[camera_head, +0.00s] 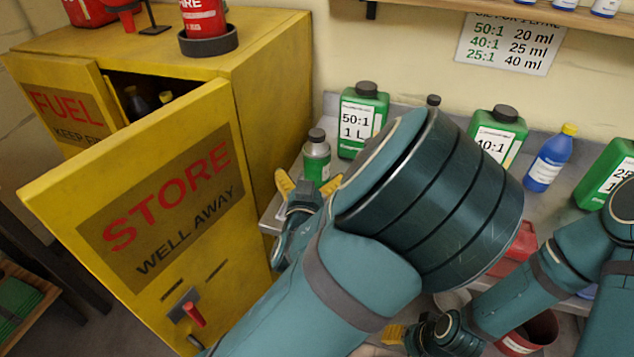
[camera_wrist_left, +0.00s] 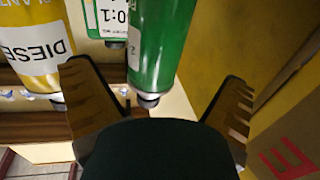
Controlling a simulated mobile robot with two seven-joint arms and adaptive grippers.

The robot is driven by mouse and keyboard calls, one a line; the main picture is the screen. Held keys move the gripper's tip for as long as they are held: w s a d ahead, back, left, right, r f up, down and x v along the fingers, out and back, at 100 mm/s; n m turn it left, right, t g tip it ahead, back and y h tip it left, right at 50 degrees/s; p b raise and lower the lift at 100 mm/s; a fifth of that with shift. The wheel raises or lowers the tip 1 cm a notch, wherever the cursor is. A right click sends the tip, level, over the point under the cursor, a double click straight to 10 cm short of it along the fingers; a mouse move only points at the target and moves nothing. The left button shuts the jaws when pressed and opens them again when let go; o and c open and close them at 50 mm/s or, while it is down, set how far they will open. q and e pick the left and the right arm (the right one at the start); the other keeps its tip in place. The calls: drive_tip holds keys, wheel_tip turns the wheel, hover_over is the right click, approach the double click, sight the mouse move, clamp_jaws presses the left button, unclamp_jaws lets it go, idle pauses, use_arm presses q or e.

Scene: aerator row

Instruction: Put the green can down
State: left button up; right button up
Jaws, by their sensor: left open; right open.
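The green can (camera_head: 316,168), with a silver top and dark cap, stands upright on the grey bench at its left end, beside the yellow cabinet. Its foot is partly hidden by my left gripper (camera_head: 307,187), whose yellow fingers are spread around its lower part. In the left wrist view the can (camera_wrist_left: 163,45) appears upside down between the open fingers, with a gap to the right finger; whether the left finger touches it I cannot tell. My right gripper (camera_head: 396,334) is open, low at the bottom of the head view, mostly hidden by its own wrist and holding nothing I can see.
A green 50:1 jug (camera_head: 374,110) stands just behind the can. More jugs and a blue bottle (camera_head: 547,160) line the bench to the right. The yellow cabinet's open STORE door (camera_head: 150,215) is close on the left. A red cup (camera_head: 528,335) sits low right.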

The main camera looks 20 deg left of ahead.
sight(316, 174)
use_arm(q)
drive_tip(key=shift+w+f+b, duration=0.25)
drive_tip(key=shift+w+f, duration=0.05)
drive_tip(key=shift+w, duration=0.8)
drive_tip(key=shift+w+f+b, duration=0.25)
drive_tip(key=shift+w, duration=0.8)
drive_tip(key=shift+w+a, duration=0.15)
drive_tip(key=shift+w, duration=0.35)
drive_tip(key=c, duration=1.3)
